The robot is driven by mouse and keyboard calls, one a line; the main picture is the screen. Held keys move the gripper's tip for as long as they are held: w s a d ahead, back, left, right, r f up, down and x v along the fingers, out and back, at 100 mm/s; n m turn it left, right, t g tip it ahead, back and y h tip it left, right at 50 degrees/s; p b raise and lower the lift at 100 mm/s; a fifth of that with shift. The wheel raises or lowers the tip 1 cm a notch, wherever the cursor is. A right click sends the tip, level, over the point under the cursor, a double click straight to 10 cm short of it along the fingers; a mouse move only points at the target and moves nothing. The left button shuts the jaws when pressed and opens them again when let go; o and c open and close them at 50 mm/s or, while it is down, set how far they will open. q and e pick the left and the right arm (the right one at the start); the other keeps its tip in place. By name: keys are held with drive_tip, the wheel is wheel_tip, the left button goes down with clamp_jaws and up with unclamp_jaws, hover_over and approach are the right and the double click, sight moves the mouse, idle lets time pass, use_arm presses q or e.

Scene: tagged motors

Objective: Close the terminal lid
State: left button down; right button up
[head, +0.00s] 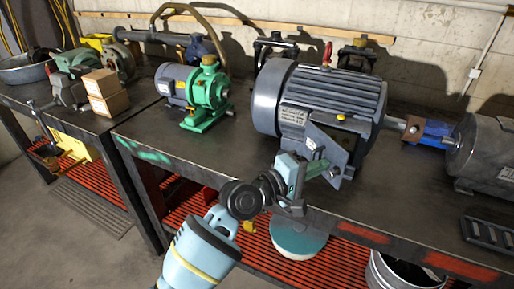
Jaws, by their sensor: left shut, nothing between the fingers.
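A large dark grey motor (278,105) stands on the workbench right of centre, with a ribbed body, a nameplate and a red-topped eye on top. On its front side is a terminal box with a flat grey lid (338,150), which looks tilted out from the body; its exact angle is hard to tell. My left gripper (322,168) is shut and empty, with its fingertips at the lower part of the lid. I cannot tell whether they touch it. The gripper and wrist hide part of the box's lower left. My right gripper is not in view.
A green pump with a small motor (205,95) stands left on the bench (165,135). Cardboard boxes (104,92) sit on the left bench. A blue coupling (436,133) and another grey motor (488,150) are at right. A teal round object (298,240) is below the bench edge.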

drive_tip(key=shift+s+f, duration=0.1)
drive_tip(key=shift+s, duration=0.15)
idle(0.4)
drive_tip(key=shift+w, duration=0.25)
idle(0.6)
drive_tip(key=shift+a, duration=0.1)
